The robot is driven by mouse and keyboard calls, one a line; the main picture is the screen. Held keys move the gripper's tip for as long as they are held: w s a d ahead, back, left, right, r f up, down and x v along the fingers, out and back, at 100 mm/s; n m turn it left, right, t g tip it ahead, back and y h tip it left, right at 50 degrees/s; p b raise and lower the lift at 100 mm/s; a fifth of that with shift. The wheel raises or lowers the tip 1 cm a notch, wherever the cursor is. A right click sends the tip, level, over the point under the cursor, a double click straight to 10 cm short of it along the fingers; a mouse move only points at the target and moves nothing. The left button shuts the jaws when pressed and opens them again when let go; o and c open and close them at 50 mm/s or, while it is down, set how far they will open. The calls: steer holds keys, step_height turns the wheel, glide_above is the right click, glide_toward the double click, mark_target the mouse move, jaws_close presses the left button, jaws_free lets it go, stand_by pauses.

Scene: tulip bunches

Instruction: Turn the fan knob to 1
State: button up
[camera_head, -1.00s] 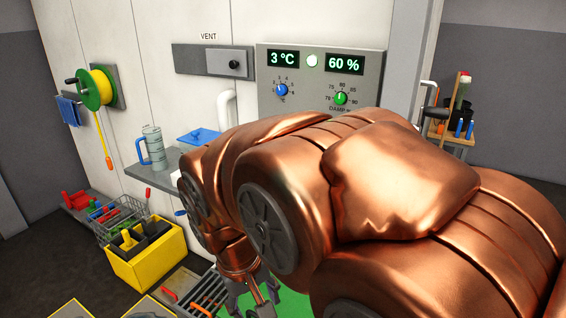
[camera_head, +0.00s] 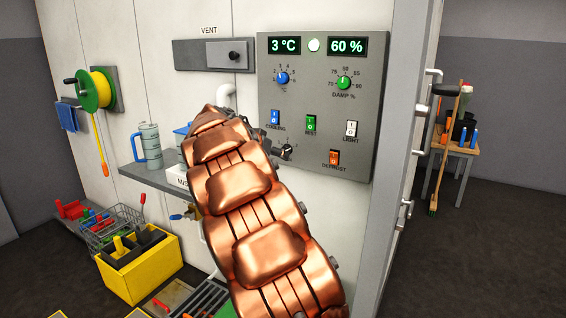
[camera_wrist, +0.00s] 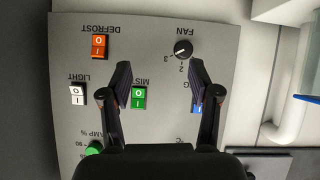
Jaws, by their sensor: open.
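The fan knob (camera_wrist: 183,49) is a round black dial on the grey control panel (camera_wrist: 225,40), seen upside down in the wrist view under the FAN label. Its white pointer seems to lean toward the 3 mark; the 2 mark also shows, and the 1 mark is hard to make out. My gripper (camera_wrist: 160,67) is open and empty in front of the panel. Its right finger overlaps the view just beside the knob, and the knob is not between the fingers. In the head view the knob (camera_head: 287,151) sits at the end of my arm, whose gripper is mostly hidden.
The orange defrost switch (camera_head: 333,158), green mist switch (camera_head: 311,123), blue cooling switch (camera_head: 275,117) and white light switch (camera_head: 351,129) are close by. A shelf (camera_head: 150,178) with a jug (camera_head: 149,146) is left of my arm. A pipe (camera_wrist: 292,95) runs beside the panel.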

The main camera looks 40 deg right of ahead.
steer(key=m+t+h+b, duration=0.1)
steer(key=m+h+b, duration=0.1)
glide_toward(286, 150)
steer(key=d, duration=0.1)
steer(key=x, duration=0.8)
steer(key=shift+w+a+f+p, duration=0.2)
steer(key=shift+w+f+p, duration=0.15)
steer(key=shift+f+p, duration=0.05)
steer(key=shift+n, duration=0.3)
steer(key=c, duration=1.2)
